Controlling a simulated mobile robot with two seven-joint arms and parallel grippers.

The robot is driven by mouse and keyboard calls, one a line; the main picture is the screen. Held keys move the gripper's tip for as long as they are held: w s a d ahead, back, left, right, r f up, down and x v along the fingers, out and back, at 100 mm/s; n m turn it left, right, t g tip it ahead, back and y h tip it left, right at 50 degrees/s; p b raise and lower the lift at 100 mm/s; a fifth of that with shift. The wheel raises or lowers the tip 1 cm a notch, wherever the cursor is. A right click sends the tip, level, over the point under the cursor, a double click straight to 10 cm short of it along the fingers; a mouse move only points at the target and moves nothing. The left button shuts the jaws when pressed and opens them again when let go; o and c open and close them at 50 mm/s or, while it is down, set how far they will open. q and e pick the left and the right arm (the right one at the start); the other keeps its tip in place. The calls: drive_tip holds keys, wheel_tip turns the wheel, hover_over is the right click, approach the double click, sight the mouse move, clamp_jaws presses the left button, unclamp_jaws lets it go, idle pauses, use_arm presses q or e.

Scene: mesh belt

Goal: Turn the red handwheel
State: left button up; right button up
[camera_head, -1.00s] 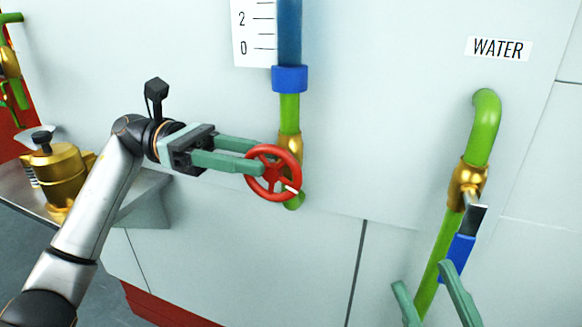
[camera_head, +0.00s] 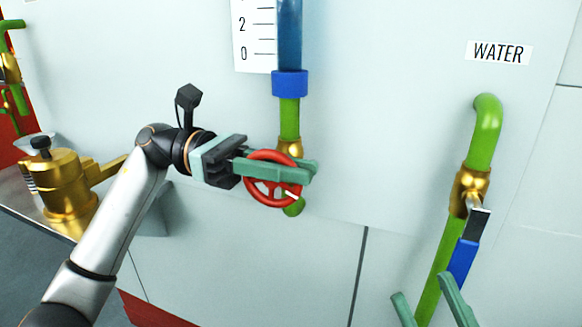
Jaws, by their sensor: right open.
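The red handwheel (camera_head: 268,203) sits on a brass valve (camera_head: 291,148) on the green pipe in the middle of the head view. It has a white mark at its lower right. My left gripper (camera_head: 308,171) reaches across the upper part of the wheel from the left, its green fingers overlapping the wheel and partly covering it. I cannot tell whether they are closed on the rim. My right gripper (camera_head: 428,292) is open and empty at the bottom right, away from the handwheel, with only its fingertips showing.
A green water pipe (camera_head: 484,130) with a blue-handled valve (camera_head: 462,260) stands at the right, close to my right gripper. A level gauge tube (camera_head: 289,35) rises above the handwheel. A brass device (camera_head: 62,185) sits on a metal shelf at the left. The pale wall between the pipes is clear.

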use_arm(q)
clamp_jaws()
